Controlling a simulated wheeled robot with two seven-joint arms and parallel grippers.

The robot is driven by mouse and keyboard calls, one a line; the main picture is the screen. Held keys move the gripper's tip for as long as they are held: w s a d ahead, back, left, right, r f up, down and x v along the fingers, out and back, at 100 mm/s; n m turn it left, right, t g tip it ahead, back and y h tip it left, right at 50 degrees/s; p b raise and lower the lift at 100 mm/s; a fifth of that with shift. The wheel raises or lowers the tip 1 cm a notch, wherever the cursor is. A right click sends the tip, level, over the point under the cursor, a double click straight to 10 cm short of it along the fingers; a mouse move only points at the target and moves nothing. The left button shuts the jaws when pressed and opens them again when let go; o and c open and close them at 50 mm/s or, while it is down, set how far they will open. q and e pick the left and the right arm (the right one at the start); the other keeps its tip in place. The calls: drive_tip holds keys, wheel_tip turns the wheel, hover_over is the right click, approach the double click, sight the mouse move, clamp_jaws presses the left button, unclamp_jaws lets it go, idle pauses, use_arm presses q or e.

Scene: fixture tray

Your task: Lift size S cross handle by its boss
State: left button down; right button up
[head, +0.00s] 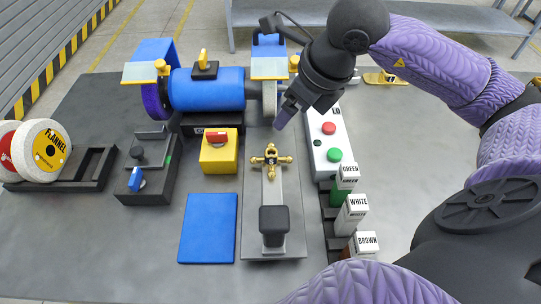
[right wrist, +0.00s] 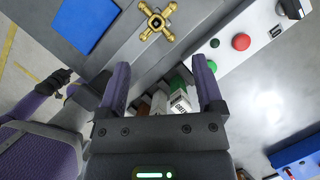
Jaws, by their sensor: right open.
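A brass cross handle (head: 270,160) with four knobbed arms and a dark-centred boss lies on a grey metal fixture plate (head: 290,205); I cannot read its size. It also shows at the top of the right wrist view (right wrist: 157,22). My right gripper (head: 287,112) is above and beyond the handle, angled down. Its two purple-lined fingers (right wrist: 160,92) are wide apart with nothing held between them. The handle lies ahead of the fingertips, apart from them. My left gripper (right wrist: 57,82) shows dark and small at the left of the right wrist view; its jaws are unclear.
A blue grinder (head: 207,90) is behind; a yellow switch box (head: 219,152) and blue mat (head: 208,228) are left.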

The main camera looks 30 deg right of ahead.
drive_tip(key=b, duration=0.3)
approach(270, 154)
drive_tip(key=b+x, duration=0.1)
drive_tip(key=x, duration=0.7)
drive_tip(key=shift+w+f, duration=0.1)
drive_tip(key=shift+f, duration=0.15)
use_arm(q)
drive_tip(key=f, duration=0.5)
drive_tip(key=shift+s+f, duration=0.1)
drive_tip(key=shift+s, duration=0.2)
use_arm(e)
drive_tip(key=shift+r, duration=0.1)
clamp_jaws()
